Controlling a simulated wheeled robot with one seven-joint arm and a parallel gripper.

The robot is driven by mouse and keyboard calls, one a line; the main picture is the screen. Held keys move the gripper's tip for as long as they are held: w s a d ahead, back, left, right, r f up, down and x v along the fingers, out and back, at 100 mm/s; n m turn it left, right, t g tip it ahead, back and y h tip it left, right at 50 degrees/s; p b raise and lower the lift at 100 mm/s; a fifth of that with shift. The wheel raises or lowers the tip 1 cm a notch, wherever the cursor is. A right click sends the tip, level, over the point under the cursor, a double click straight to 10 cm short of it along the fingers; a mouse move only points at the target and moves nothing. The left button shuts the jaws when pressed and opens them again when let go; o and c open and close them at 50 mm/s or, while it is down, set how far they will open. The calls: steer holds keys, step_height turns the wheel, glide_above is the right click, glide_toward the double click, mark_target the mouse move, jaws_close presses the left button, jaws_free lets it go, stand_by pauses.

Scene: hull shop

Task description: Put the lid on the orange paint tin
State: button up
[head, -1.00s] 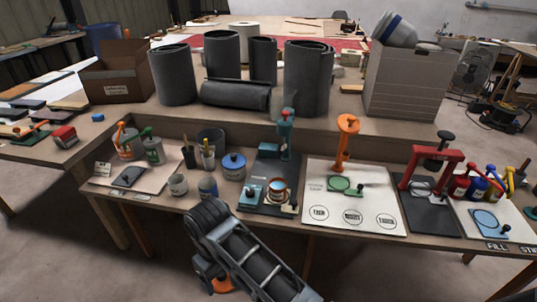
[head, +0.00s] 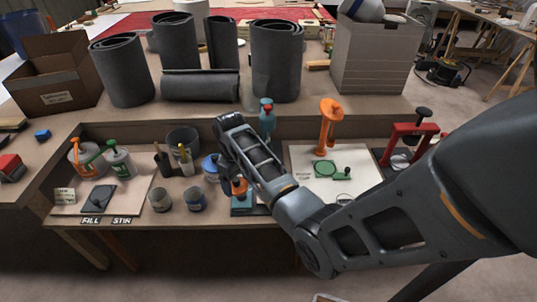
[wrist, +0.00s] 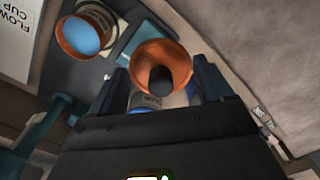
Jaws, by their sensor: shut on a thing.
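My gripper (wrist: 163,86) is shut on an orange lid (wrist: 172,56) with a dark knob, which sits between the fingers in the wrist view. In the head view the lid (head: 239,187) shows as an orange patch under my gripper, above the front of the bench. The orange paint tin (wrist: 68,38), with an orange rim and blue contents, stands open at the upper left of the wrist view. The lid is beside it in that picture, not over it. In the head view my gripper and forearm hide the tin.
A teal press (head: 267,122) rises just behind my gripper. A white board (head: 306,160) with an orange stand (head: 328,125) lies to the right.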

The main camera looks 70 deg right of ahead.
steer(key=s+d+r+m+p, duration=0.1)
steer(key=s+d+r, duration=0.1)
steer(key=s+d, duration=0.65)
step_height(320, 180, down, 7)
steer(key=w+d+b, duration=0.1)
steer(key=b, duration=0.2)
steer(key=shift+w+d, duration=0.25)
steer(key=shift+d, duration=0.05)
steer(key=shift+s+r+p, duration=0.1)
steer(key=shift+r+p, duration=0.05)
steer(key=shift+p, duration=0.15)
stand_by(1.2)
steer(key=shift+f+p, duration=0.2)
steer(key=shift+p, duration=0.1)
stand_by(1.4)
steer(key=o, duration=0.9)
